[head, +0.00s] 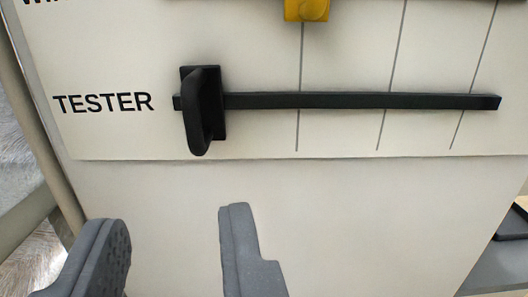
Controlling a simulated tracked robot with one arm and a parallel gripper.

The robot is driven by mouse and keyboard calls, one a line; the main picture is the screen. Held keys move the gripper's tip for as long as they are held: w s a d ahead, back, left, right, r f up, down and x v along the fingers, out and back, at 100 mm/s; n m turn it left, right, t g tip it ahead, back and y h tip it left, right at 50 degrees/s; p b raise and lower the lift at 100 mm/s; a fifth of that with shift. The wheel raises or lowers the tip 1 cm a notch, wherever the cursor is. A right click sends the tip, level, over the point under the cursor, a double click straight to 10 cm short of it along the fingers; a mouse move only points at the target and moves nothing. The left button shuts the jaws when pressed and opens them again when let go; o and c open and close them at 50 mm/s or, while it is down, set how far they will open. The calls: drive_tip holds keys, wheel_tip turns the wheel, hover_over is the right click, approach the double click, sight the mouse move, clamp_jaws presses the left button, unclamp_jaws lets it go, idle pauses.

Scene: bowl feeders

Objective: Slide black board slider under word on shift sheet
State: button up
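The black slider (204,110) with its loop handle sits at the left end of a black horizontal rail (360,101) on the pale board (330,215). The printed word TESTER (103,103) is just left of the rail. Thin vertical grey lines cross the rail to the right of the slider. My gripper (180,228) is open below the slider, its two grey fingers apart with nothing between them. It does not touch the slider. No shift sheet with words is clearly in view, apart from the partly cut-off top row.
A yellow slider (307,9) shows at the top edge, above the black rail. The lower board is bare. A dark object (512,222) lies on a grey surface past the board's right edge.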

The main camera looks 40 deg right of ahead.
sight(192, 121)
drive_tip(key=b+x, duration=0.1)
drive_tip(key=x, duration=1.2)
drive_tip(key=shift+w+d+f+b, duration=0.15)
drive_tip(key=shift+w+d+b, duration=0.1)
drive_tip(key=shift+b, duration=0.1)
drive_tip(key=shift+a, duration=0.1)
clamp_jaws()
